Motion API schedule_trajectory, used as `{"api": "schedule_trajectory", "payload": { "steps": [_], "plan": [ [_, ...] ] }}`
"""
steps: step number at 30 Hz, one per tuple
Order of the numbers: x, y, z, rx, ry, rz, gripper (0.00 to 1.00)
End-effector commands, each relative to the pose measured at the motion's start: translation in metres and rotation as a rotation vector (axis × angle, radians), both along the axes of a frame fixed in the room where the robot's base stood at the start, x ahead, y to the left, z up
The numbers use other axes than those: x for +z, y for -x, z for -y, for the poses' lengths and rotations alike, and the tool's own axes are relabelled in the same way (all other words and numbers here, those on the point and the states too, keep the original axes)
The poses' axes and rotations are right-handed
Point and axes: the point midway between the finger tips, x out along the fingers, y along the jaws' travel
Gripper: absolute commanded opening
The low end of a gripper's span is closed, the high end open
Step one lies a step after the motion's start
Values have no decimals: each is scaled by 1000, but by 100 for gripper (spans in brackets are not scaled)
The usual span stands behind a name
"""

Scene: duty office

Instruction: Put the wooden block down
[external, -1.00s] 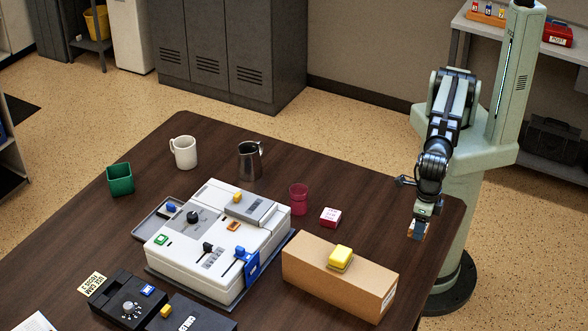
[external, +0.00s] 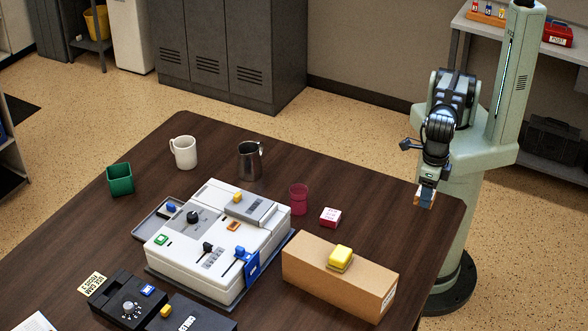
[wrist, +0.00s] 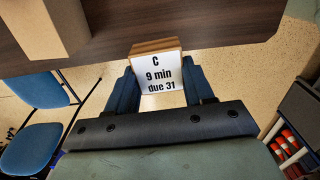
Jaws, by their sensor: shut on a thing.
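The wooden block (wrist: 157,45) carries a white label reading "C 9 min due 31" and sits between the two fingers of my gripper (wrist: 158,88) in the wrist view. My gripper is shut on it. In the external view my gripper (external: 426,193) holds the block (external: 424,201) at the right end of the dark table (external: 330,200), near its edge. In the wrist view the block overlaps the table edge, with floor behind its lower part. I cannot tell its height above the table.
A cardboard box (external: 330,279) with a yellow-topped item (external: 340,256) stands left of my gripper. A small pink-and-white box (external: 330,217), a red cup (external: 298,199) and a white console (external: 180,252) are farther left. Bare tabletop lies between the cardboard box and my gripper.

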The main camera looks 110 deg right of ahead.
Motion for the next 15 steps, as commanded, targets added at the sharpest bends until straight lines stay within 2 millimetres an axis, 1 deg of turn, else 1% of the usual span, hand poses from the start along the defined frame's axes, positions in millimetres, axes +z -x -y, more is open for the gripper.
{"api": "schedule_trajectory", "payload": {
  "steps": [1,8,11,15],
  "plan": [
    [1,-11,0,-24,1,-1,22],
    [2,-61,10,-154,0,0,22],
    [4,-90,18,-225,0,0,22],
    [5,-134,33,-340,1,-1,22]
  ]
}}
